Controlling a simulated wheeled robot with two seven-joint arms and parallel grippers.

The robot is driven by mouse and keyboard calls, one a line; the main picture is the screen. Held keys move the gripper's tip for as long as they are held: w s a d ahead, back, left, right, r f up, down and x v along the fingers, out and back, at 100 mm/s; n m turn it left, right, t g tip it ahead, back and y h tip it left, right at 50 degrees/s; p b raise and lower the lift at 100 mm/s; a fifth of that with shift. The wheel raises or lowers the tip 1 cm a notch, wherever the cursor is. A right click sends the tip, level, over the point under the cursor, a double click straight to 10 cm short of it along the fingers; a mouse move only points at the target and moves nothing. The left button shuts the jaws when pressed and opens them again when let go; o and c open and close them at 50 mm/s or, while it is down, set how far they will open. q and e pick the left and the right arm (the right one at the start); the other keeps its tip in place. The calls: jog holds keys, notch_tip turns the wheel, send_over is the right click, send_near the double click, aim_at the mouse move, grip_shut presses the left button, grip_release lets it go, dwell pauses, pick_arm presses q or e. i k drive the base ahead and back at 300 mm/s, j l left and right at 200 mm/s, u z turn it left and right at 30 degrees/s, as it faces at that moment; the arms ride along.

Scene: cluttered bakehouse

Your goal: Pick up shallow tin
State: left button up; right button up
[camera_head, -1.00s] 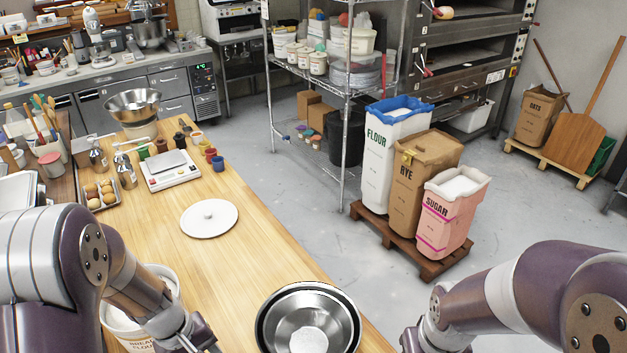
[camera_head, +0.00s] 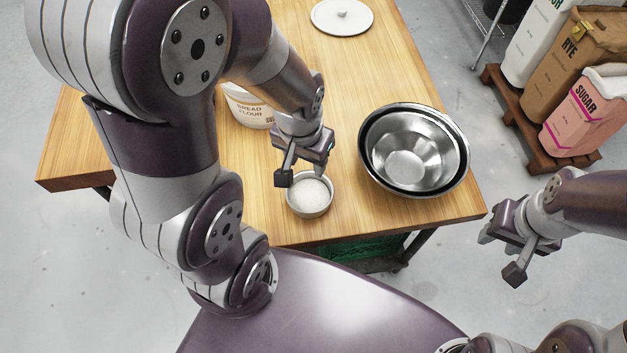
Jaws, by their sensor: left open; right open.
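A small, shallow round metal tin (camera_head: 310,210) with white, grainy contents stands near the table's front edge. My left gripper (camera_head: 301,177) is open over the back-left part of the tin's rim, with its fingers pointing down. It partly covers the tin, and I cannot tell whether a finger touches it. My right gripper (camera_head: 500,255) is open and empty, out over the floor to the right of the table.
Nested metal bowls (camera_head: 455,157) stand right of the tin. A bread flour tub (camera_head: 248,108) is behind my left gripper, partly hidden by my arm. A round white lid (camera_head: 342,17) lies farther back. A pallet (camera_head: 540,140) with ingredient bags is at the right.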

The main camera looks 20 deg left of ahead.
aim_at(310, 196)
jog(key=u, duration=1.35)
